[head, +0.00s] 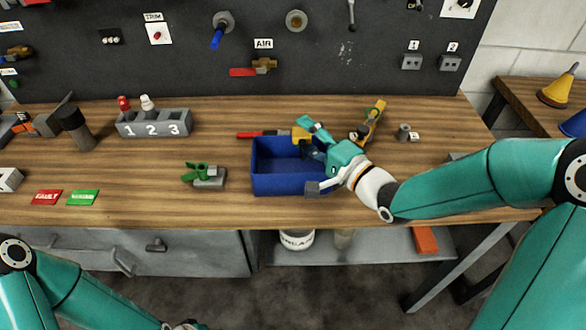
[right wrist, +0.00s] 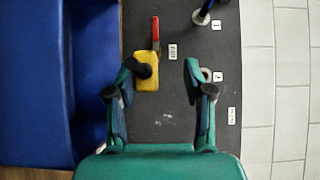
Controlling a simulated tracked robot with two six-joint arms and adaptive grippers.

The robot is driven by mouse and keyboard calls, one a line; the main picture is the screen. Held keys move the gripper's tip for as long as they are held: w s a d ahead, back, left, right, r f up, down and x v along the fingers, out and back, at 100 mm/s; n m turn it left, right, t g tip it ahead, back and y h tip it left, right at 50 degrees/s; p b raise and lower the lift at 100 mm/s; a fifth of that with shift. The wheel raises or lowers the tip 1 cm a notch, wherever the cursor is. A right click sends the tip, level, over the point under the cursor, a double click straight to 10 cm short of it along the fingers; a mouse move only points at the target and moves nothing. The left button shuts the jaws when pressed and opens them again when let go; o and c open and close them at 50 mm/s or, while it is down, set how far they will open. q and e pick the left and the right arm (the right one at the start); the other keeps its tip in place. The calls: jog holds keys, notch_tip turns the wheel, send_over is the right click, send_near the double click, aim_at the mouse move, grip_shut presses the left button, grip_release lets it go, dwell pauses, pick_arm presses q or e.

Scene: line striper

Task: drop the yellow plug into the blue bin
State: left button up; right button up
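The blue bin (head: 290,184) stands on the workbench in front of the panel. It also fills the left of the right wrist view (right wrist: 30,80). The yellow plug (head: 301,132) shows at the bin's back rim, by my right gripper's fingertips. In the right wrist view the plug (right wrist: 149,77) overlaps the left finger's tip, clear of the other finger; I cannot tell whether it touches. My right gripper (head: 314,142) is over the bin's right side, its fingers (right wrist: 164,75) spread apart. My left gripper (head: 185,325) is barely visible at the bottom edge.
A green clamp-like item on a grey block (head: 208,178) stands left of the bin. A red-handled tool (head: 262,134) lies behind it. A yellow tool (head: 370,120) is to its right. A numbered grey block (head: 155,124) stands back left. The bench front is mostly clear.

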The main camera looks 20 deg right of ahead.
jog(key=v, duration=0.6)
dwell(0.5)
